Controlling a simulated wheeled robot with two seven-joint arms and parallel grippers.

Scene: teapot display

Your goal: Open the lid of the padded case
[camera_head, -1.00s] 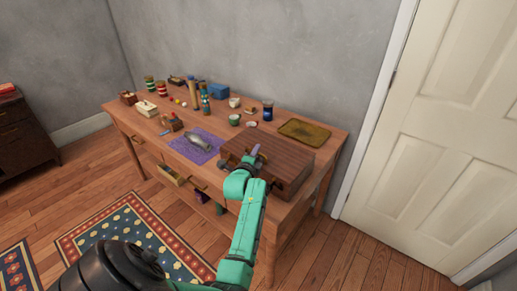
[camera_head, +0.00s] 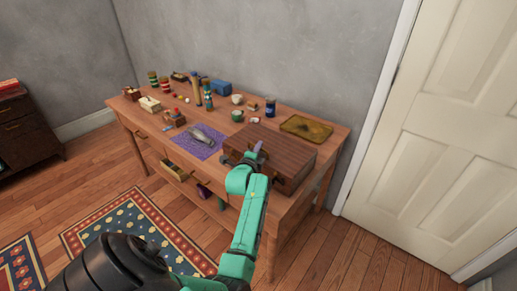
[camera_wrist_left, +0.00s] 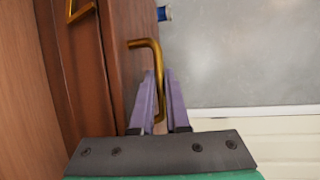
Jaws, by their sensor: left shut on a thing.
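The padded case (camera_head: 287,152) is a brown wooden box near the right end of the table, with its lid looking down. My left gripper (camera_head: 259,148) is at the case's front edge, its purple finger tips showing over it. In the left wrist view the case (camera_wrist_left: 112,35) is a brown panel at the left, with a bent brass handle (camera_wrist_left: 150,44) sticking out. My left gripper (camera_wrist_left: 159,78) is shut on this handle, with one finger on either side. My arm hides part of the case's front. My right gripper does not show.
The wooden table (camera_head: 228,173) stands against a grey wall. A purple cloth (camera_head: 199,142) with a grey object lies left of the case. A brown tray (camera_head: 306,128) lies behind it. A blue jar (camera_head: 270,107) and small cups stand at the back. A drawer (camera_head: 178,169) is partly open.

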